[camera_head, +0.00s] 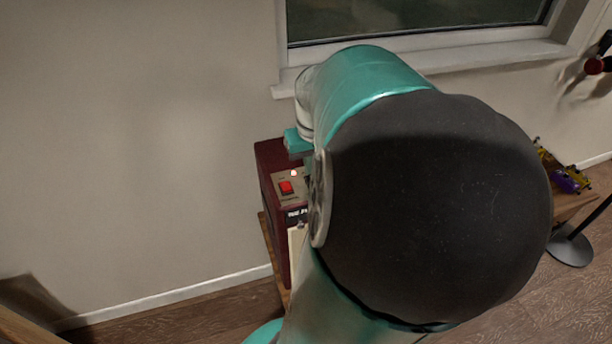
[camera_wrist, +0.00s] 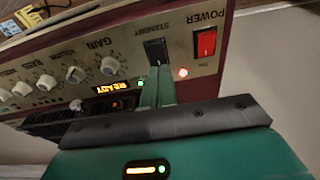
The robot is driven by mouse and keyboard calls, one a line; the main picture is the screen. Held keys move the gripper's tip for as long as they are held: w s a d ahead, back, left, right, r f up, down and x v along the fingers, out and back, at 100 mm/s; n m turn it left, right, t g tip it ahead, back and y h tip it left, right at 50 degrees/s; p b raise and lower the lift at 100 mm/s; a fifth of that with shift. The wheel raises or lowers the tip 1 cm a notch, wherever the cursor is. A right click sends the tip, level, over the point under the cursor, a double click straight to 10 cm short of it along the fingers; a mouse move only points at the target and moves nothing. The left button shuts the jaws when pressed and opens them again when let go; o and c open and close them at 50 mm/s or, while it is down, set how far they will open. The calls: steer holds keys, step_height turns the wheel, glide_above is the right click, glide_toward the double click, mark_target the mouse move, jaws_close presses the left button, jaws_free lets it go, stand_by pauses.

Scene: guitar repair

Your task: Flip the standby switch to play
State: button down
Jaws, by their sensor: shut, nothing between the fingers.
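The standby switch (camera_wrist: 155,52) is a black rocker on the panel of a dark red amplifier (camera_head: 270,160). In the wrist view the panel's lettering is upside down. My gripper (camera_wrist: 157,74) is shut and empty, its teal fingertips at the near end of the standby switch. I cannot tell whether they touch it. The power switch also shows in the head view (camera_head: 286,187). There my arm hides the standby switch and my fingertips.
Several cream knobs (camera_wrist: 109,66) line the panel left of the switch. A lit display (camera_wrist: 115,87) reads READY, and a small green light (camera_wrist: 140,83) glows beside my fingers. The amplifier stands near the wall under a window (camera_head: 410,20). A black stand base (camera_head: 568,248) is at right.

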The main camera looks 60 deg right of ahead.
steer(key=shift+f, duration=0.7)
stand_by(0.3)
steer(key=shift+r, duration=3.5)
steer(key=w+a+r+n+t, duration=0.1)
steer(key=w+a+n+t, duration=0.15)
steer(key=w+a, duration=0.65)
steer(key=w+a+r+n+t, duration=0.1)
steer(key=w+a+n, duration=0.25)
steer(key=a, duration=1.25)
steer(key=s+a+f+n+y, duration=0.1)
steer(key=s+a+n, duration=0.1)
steer(key=a, duration=0.9)
steer(key=shift+n+t, duration=0.45)
steer(key=shift+n, duration=0.05)
steer(key=shift+w, duration=0.1)
